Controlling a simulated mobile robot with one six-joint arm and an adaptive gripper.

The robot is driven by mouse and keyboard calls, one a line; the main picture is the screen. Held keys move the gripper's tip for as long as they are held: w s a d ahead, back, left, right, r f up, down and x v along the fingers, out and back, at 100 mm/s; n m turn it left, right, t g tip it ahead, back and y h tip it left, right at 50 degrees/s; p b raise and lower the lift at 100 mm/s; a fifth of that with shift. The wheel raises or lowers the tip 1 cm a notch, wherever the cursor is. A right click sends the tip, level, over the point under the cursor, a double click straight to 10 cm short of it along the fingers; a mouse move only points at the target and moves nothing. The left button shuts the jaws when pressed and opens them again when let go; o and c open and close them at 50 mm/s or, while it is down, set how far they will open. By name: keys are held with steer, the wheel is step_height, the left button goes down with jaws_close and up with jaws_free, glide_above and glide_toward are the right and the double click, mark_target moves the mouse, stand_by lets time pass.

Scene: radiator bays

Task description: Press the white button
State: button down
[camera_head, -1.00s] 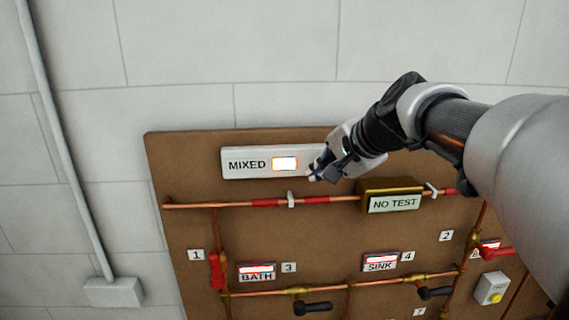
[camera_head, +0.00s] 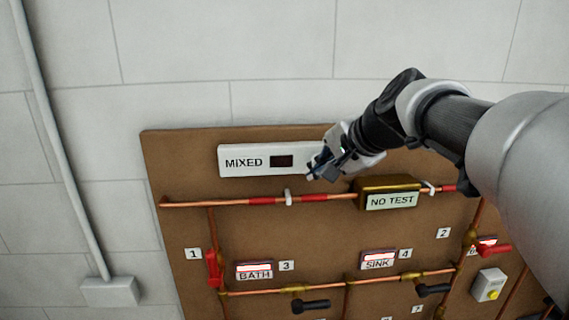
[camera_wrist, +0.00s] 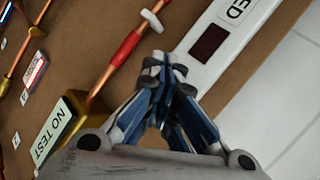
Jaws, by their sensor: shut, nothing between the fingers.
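A white panel labelled MIXED (camera_head: 232,161) sits at the top of a brown board, with a small dark window (camera_head: 281,161) beside the label. My gripper (camera_head: 316,170) is shut and empty at the right part of this panel, and hides that part. In the wrist view the shut fingertips (camera_wrist: 165,66) overlap the panel's edge (camera_wrist: 190,62), near the dark window (camera_wrist: 208,43). I cannot tell whether they touch the panel. I cannot make out a white button; it may be behind the fingers.
A brass box labelled NO TEST (camera_head: 392,200) is just below right of my gripper. A copper pipe (camera_head: 230,202) with red sleeves runs under the panel. BATH (camera_head: 254,271) and SINK (camera_head: 378,260) signs, black-handled valves and a grey box with a yellow button (camera_head: 489,285) are lower.

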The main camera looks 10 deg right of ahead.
steer(key=shift+s, duration=0.4)
steer(key=shift+s, duration=0.1)
steer(key=shift+s+b, duration=1.05)
steer(key=shift+s, duration=1.4)
steer(key=s+f+n+g+h+b, duration=0.1)
steer(key=s+f+n+b, duration=0.2)
steer(key=s+f+b, duration=0.4)
steer(key=s+f+n+g+h+b, duration=0.1)
steer(key=s+f+n+b, duration=0.3)
steer(key=f, duration=1.7)
steer(key=s+f+n+g+h+b, duration=0.1)
steer(key=s+f+n+b, duration=0.3)
steer(key=s+f+b, duration=0.6)
steer(key=s+f+g, duration=0.1)
steer(key=s+f, duration=0.2)
steer(key=s, duration=0.1)
steer(key=shift+s+d+f+h, duration=0.25)
steer(key=shift+d+f+h, duration=0.15)
steer(key=shift+d, duration=0.15)
